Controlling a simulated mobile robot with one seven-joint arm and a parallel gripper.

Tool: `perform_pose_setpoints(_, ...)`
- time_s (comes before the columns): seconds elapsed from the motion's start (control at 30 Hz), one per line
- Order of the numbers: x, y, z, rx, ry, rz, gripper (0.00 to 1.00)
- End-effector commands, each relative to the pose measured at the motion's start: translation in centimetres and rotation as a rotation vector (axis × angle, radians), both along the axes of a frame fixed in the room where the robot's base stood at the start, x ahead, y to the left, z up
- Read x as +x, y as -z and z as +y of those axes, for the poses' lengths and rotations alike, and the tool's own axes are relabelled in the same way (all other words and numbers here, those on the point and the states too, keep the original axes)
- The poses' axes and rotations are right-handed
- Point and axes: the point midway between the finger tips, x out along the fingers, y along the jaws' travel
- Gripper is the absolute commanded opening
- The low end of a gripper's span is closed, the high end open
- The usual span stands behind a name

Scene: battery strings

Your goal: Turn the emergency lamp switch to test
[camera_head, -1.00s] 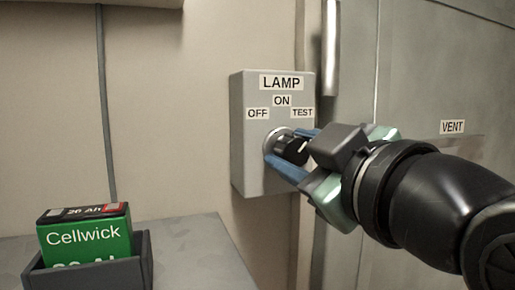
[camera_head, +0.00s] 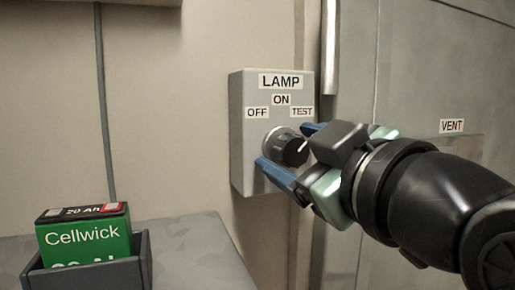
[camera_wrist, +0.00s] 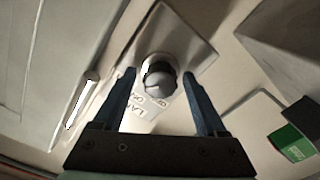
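The lamp switch box (camera_head: 240,150) is a grey box on the wall, labelled LAMP, with OFF, ON and TEST around its dial. Its round black knob (camera_head: 290,148) has a white mark that points up and right, toward the TEST label (camera_head: 301,112). My gripper (camera_head: 285,146) is open, with its blue fingers apart on either side of the knob and a visible gap to it. In the wrist view, the knob (camera_wrist: 160,80) sits between the two open fingertips (camera_wrist: 159,74), not gripped.
A green Cellwick battery (camera_head: 90,238) stands in a dark holder (camera_head: 105,272) on the grey surface at lower left. A grey cabinet door (camera_head: 430,70) with a VENT label (camera_head: 452,126) and a vertical handle (camera_head: 330,45) is to the right of the box.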

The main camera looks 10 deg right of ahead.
Motion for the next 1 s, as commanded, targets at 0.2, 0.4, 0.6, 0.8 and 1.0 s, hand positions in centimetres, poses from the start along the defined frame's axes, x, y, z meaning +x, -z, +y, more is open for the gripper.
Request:
perform_pose_setpoints(0.2, 0.0, 0.1, 0.0, 0.0, 0.0, 0.001, 0.74)
perform_pose_setpoints(0.4, -1.9, 0.0, -0.4, -0.002, 0.002, -0.001, 0.74)
perform_pose_setpoints(0.6, -6.2, -0.1, -1.3, -0.002, 0.005, -0.002, 0.74)
perform_pose_setpoints(0.8, -10.2, 0.0, -2.1, -0.002, 0.004, -0.001, 0.74)
perform_pose_setpoints(1.0, -12.3, 0.0, -2.4, -0.001, 0.001, 0.0, 0.74)
